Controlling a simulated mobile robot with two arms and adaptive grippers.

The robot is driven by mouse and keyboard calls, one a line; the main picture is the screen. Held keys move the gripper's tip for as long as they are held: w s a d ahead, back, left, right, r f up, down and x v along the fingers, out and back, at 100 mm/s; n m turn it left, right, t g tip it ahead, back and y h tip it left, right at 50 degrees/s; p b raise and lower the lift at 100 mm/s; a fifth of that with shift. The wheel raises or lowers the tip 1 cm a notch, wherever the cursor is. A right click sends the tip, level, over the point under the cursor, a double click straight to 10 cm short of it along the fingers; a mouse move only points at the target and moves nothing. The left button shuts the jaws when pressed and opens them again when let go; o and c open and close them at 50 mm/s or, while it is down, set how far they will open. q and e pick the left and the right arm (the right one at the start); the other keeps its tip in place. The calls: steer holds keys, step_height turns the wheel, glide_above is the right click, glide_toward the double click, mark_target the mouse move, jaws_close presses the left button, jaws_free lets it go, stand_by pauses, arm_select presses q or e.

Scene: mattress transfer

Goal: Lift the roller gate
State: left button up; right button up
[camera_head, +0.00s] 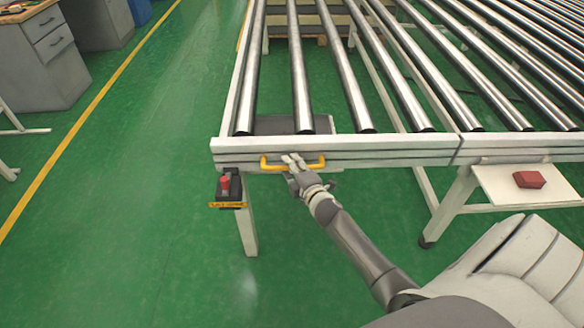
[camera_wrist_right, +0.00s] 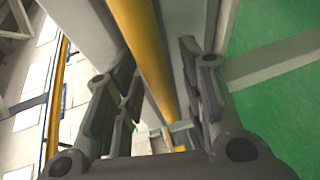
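The roller gate (camera_head: 330,147) is a pale frame section with shiny metal rollers, and it lies level in line with the rest of the conveyor. A yellow handle (camera_head: 273,167) is fixed to its front beam. My right gripper (camera_head: 293,160) is at the middle of this handle. In the right wrist view the yellow handle (camera_wrist_right: 145,45) runs between the two spread fingers of my right gripper (camera_wrist_right: 158,95). The fingers look apart from the bar, with a gap on each side. My left gripper is not in view.
A control box with a red button (camera_head: 225,184) hangs at the gate's left front corner. A red object (camera_head: 529,179) lies on a small white shelf (camera_head: 500,190) at the right. A grey cabinet (camera_head: 42,55) stands at the far left. The green floor left of the conveyor is clear.

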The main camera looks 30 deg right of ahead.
jaws_close()
stand_by(0.3)
